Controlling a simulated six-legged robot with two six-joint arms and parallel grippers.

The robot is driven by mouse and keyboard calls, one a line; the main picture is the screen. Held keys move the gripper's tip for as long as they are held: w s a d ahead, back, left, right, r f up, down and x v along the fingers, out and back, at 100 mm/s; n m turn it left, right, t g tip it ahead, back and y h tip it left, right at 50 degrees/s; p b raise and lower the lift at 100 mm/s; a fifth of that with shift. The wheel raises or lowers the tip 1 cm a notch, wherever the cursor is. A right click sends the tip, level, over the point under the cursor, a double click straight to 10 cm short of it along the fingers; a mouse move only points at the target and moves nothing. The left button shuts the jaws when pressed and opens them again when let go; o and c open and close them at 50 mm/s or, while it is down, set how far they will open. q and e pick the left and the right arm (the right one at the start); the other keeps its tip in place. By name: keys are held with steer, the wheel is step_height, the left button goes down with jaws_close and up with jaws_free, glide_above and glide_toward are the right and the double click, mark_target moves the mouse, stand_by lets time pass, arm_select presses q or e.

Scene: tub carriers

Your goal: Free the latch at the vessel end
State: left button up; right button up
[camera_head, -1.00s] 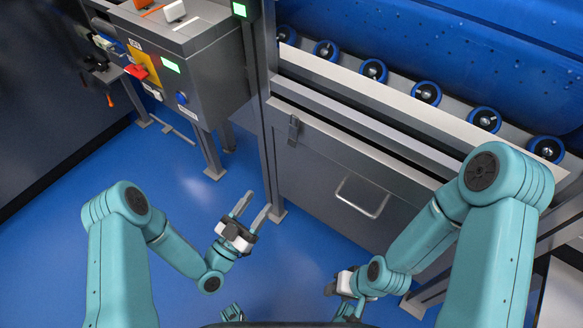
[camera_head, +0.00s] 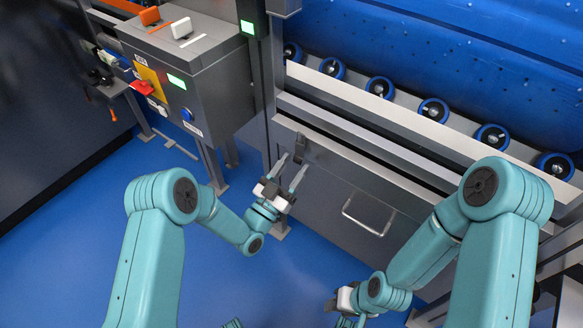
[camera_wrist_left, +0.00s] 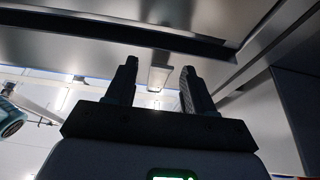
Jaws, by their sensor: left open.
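The latch (camera_head: 300,147) is a small dark grey piece at the upper left corner of a grey front panel (camera_head: 330,185) below the roller rail. My left gripper (camera_head: 291,176) is open and empty, with its fingertips just below the latch in the head view. In the left wrist view the two open fingers (camera_wrist_left: 160,85) point up, and the latch (camera_wrist_left: 158,78) shows between them as a light, small plate; no contact is clear. My right gripper (camera_head: 345,300) is low in the head view, partly hidden by its arm, and its jaws cannot be made out.
A bar handle (camera_head: 368,213) sits on the panel to the right of the latch. A grey control box (camera_head: 190,75) with switches stands at upper left. A blue vessel (camera_head: 450,55) lies behind several blue rollers (camera_head: 434,109). The blue floor (camera_head: 230,270) is clear at lower left.

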arm_select(q)
jaws_close()
steer(key=shift+s+a+r+g+y+p, duration=0.25)
steer(key=shift+r+g+y+p, duration=0.3)
steer(key=shift+p, duration=0.55)
step_height(320, 180, up, 7)
steer(key=s+a+g+y+p, duration=0.1)
steer(key=g+y+p, duration=0.7)
steer(key=p, duration=0.9)
steer(key=s+g, duration=0.1)
steer(key=g, duration=0.2)
steer(key=shift+s+a+p, duration=0.15)
steer(key=shift+a+p, duration=0.1)
steer(key=shift+p, duration=0.1)
steer(key=shift+f, duration=0.15)
